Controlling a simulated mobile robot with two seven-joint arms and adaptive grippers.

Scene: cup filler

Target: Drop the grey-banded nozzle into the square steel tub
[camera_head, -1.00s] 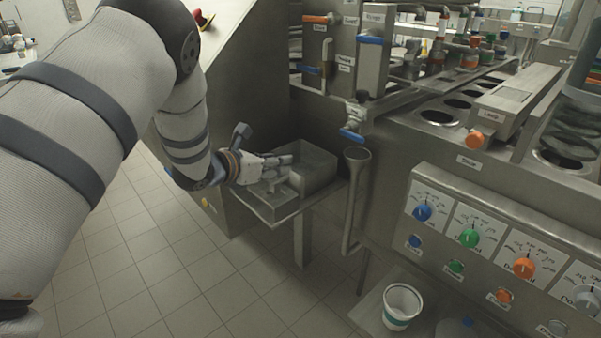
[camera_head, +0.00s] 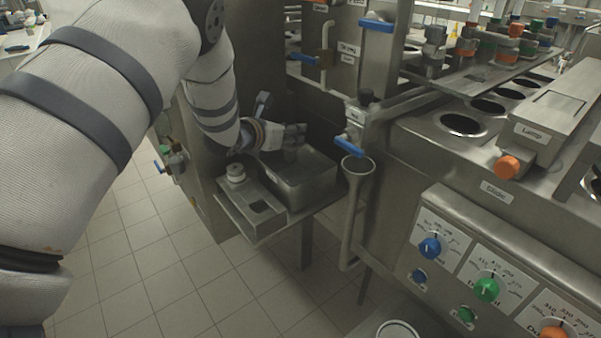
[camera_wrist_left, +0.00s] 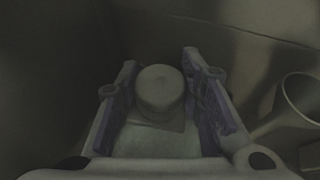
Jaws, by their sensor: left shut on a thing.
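My left gripper (camera_head: 293,136) is shut on a grey nozzle, above the square steel tub (camera_head: 312,186). In the head view, a small dark part of the nozzle (camera_head: 290,153) shows under the fingers, and the rest is hidden. In the left wrist view, the nozzle's round grey top (camera_wrist_left: 160,87) sits between the two fingers of the left gripper (camera_wrist_left: 160,92). The picture is too dark to make out a band. The tub stands open on a steel shelf, and its inside is partly hidden by the hand. My right gripper is not in view.
A steel rack box (camera_head: 246,219) with a pale nozzle (camera_head: 236,173) on it stands in front of the tub. A steel funnel pipe (camera_head: 355,190) and a blue-handled tap (camera_head: 349,146) are close on the right. The control panel (camera_head: 480,275) lies further right.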

